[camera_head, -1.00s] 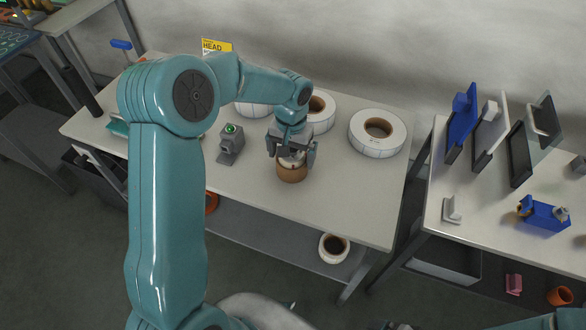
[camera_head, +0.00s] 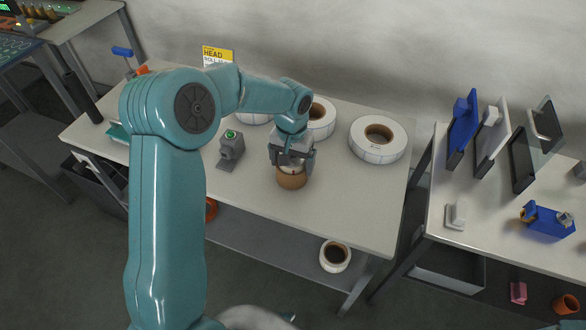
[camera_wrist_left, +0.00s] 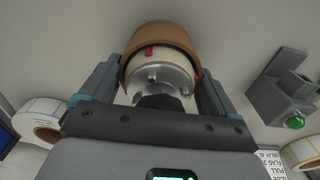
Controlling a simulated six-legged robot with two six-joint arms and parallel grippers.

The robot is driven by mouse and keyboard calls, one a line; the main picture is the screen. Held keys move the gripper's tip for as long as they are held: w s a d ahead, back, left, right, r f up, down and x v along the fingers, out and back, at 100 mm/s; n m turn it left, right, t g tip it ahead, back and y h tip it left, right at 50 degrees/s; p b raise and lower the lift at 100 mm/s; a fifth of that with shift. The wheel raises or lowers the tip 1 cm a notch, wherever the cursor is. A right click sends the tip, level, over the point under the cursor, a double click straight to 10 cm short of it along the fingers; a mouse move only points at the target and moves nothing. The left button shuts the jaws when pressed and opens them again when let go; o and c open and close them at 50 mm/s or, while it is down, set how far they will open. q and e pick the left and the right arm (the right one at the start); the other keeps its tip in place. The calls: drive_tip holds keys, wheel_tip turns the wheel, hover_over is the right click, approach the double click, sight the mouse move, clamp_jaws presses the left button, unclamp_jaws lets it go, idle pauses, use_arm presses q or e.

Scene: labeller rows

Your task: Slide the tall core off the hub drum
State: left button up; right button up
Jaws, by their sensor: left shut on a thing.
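The tall core (camera_head: 291,181) is a brown cardboard tube low over the front part of the table, under my left gripper (camera_head: 291,164). In the left wrist view the core (camera_wrist_left: 160,36) surrounds the hub drum (camera_wrist_left: 160,72), a cream and metal round part with a red mark. My left gripper (camera_wrist_left: 158,88) has one finger on each side of the core and is shut on it. Whether the core touches the table is hard to tell. My right gripper is not in view.
A grey device with a green button (camera_head: 231,150) stands left of the core. Label rolls (camera_head: 377,140) lie behind and to the right. A yellow sign (camera_head: 217,55) stands at the back. The front right tabletop (camera_head: 355,205) is clear.

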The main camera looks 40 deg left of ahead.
use_arm(q)
drive_tip(key=shift+s+r+p, duration=0.1)
drive_tip(key=shift+r+p, duration=0.15)
drive_tip(key=shift+p, duration=0.45)
drive_tip(key=shift+r+p, duration=0.4)
drive_tip(key=shift+r, duration=0.45)
drive_tip(key=shift+r+p, duration=0.3)
drive_tip(key=shift+r, duration=0.05)
drive_tip(key=shift+r+p, duration=4.15)
drive_tip(key=shift+r, duration=1.75)
